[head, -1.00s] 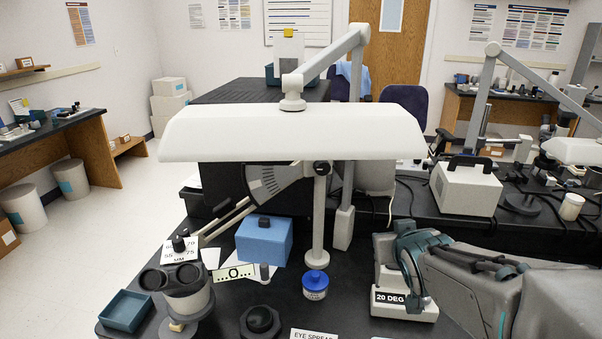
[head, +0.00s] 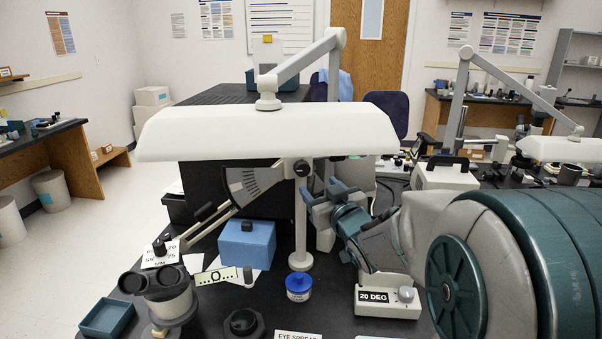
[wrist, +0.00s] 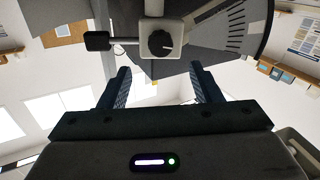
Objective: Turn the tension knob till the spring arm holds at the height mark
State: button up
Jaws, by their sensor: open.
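A black knob (head: 302,168) sits on a joint of the pale upright post, below the long white hood. In the wrist view the knob (wrist: 160,43), with a light pointer line, is mounted on a light square block. A grey fan-shaped scale (head: 250,183) with dark tick marks stands beside it. A slanted two-rod arm (head: 212,222) runs down left from the joint area; I cannot tell which tick is the height mark. My gripper (head: 323,190) is open and empty, just right of the post and below the knob. Its fingers (wrist: 160,72) point towards the knob, apart from it.
The white hood (head: 265,133) overhangs the knob. A blue box (head: 256,247), binocular eyepieces (head: 155,283), a blue-lidded jar (head: 298,287) and a "20 DEG" block (head: 388,300) with its own knob stand on the black bench. Clear floor lies at left.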

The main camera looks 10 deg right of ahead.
aim_at(304, 171)
jog(key=w, duration=0.3)
jog(key=w+a, duration=0.1)
jog(key=w, duration=0.2)
jog(key=w+p, duration=0.1)
jog(key=w, duration=0.2)
jog(key=shift+a, duration=0.35)
jog(key=c, duration=1)
